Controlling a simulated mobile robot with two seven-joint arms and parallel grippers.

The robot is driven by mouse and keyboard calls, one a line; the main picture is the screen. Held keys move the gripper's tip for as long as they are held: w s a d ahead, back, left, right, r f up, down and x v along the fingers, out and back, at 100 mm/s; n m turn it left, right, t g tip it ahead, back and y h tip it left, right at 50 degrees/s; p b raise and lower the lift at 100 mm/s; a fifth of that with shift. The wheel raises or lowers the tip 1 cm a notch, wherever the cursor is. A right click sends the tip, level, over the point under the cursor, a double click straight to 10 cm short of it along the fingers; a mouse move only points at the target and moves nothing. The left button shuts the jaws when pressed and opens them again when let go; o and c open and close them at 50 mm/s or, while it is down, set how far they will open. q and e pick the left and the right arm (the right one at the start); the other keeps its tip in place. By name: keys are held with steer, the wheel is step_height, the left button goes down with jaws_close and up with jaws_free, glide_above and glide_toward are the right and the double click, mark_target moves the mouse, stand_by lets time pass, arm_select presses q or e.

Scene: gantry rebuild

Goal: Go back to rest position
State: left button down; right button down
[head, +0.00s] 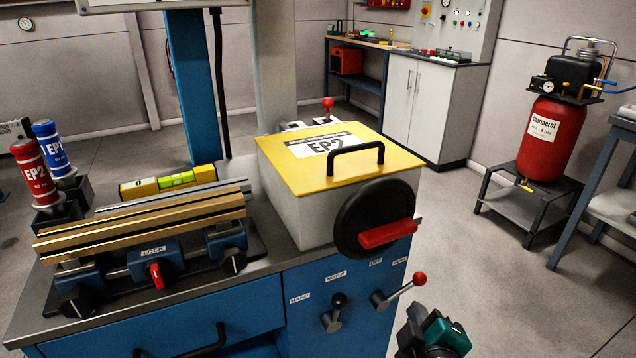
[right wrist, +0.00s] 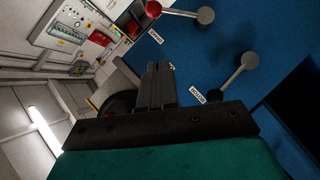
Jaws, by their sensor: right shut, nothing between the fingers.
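My right gripper (head: 416,318) is at the bottom edge of the head view, just right of the blue cabinet front. Its black fingers are shut and empty, and they also show in the right wrist view (right wrist: 158,85). They are apart from the red-knobbed lever (head: 398,291) above them and to the left. My left gripper is not in view.
The blue cabinet (head: 225,316) carries a yellow-lidded EP2 box (head: 285,178), a black handwheel (head: 372,210) and a dark-knobbed lever (head: 335,312). A red compressor tank (head: 545,140) stands on a low stand at right. Floor (head: 500,270) right of the cabinet is clear.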

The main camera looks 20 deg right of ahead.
steer(key=shift+a, duration=0.1)
